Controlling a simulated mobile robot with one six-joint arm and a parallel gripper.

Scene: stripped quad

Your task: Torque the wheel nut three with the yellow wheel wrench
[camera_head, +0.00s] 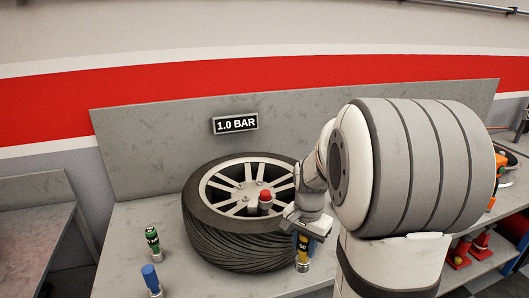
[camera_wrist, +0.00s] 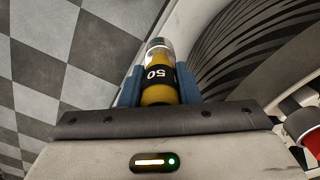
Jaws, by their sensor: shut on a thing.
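The yellow wheel wrench (camera_head: 303,252) has a black band, marked 50 in the wrist view (camera_wrist: 158,94), and a silver socket end. My gripper (camera_head: 302,240) is shut on it, with a blue finger on each side in the wrist view (camera_wrist: 158,88). The wrench hangs socket down, just right of the wheel (camera_head: 238,242) and outside its tyre. The wheel lies flat on the bench, spokes up. Small nuts (camera_head: 259,183) show near its hub; I cannot tell which is number three. My arm hides the wheel's right edge.
A red-capped piece (camera_head: 265,197) stands up at the wheel's hub. A green tool (camera_head: 152,240) and a blue tool (camera_head: 151,278) stand left of the wheel. A "1.0 BAR" sign (camera_head: 236,124) is on the back panel. Bare bench (camera_head: 130,215) shows at the left.

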